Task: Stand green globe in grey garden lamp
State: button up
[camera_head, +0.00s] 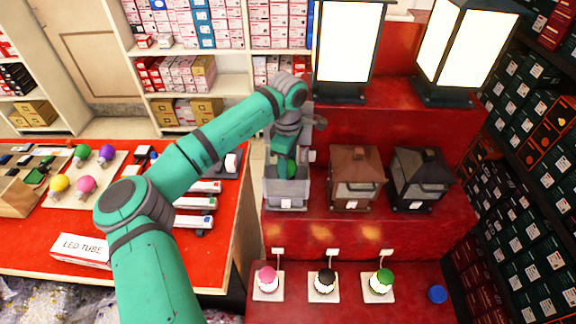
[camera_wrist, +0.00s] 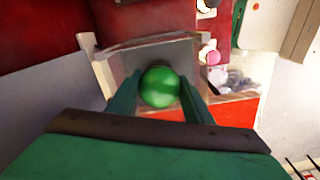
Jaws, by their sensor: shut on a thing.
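The green globe (camera_wrist: 160,87) is held between the two fingers of my gripper (camera_wrist: 160,92) in the wrist view. The globe also shows in the head view (camera_head: 286,168), under my gripper (camera_head: 286,158). The grey garden lamp (camera_head: 286,192) stands on the red shelf, leftmost of three lamps. My gripper points down over it, and the globe appears at its open top or inside its upper part. In the wrist view the lamp's grey wall (camera_wrist: 185,52) lies around and behind the globe. Whether the globe touches the lamp's floor is hidden.
A brown lamp (camera_head: 355,180) and a dark lamp (camera_head: 420,178) stand to the right of the grey one. Small globes on white stands (camera_head: 322,287) are on the lower step. A red table (camera_head: 250,215) with bulbs and boxes lies left. Tall lit lanterns (camera_head: 345,45) stand behind.

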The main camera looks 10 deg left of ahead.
jog(key=shift+f, duration=0.2)
jog(key=o, duration=1.1)
